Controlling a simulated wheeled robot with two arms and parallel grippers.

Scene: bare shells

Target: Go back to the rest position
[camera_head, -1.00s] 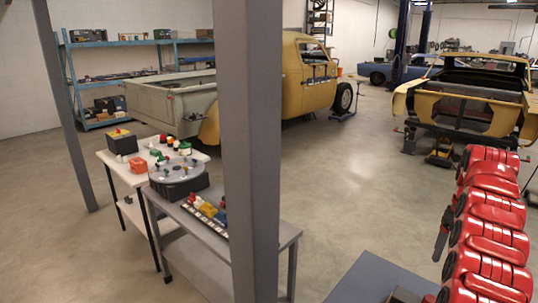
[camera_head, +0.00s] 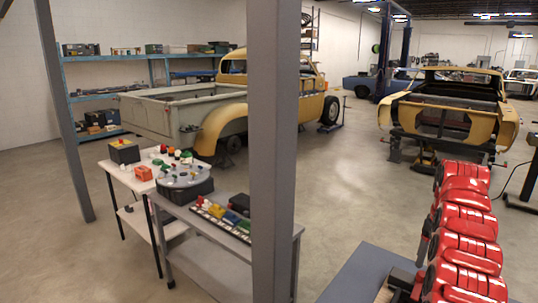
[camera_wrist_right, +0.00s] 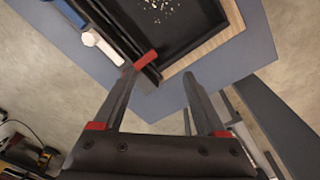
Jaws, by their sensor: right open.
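My right gripper (camera_wrist_right: 169,70) is open in the right wrist view, with nothing between its two dark fingers. Its fingertips are over the edge of a black tray (camera_wrist_right: 212,37); I cannot tell how high above it they are. My red right arm (camera_head: 465,235) stands at the right of the head view, over a blue-grey table (camera_head: 362,272). My left gripper is not in view.
A grey pillar (camera_head: 272,150) stands close in front. Left of it are a white table (camera_head: 128,176) and a grey table (camera_head: 215,255) with coloured parts. Car shells (camera_head: 450,115) stand behind. A white-handled thing (camera_wrist_right: 100,47) lies beside the tray.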

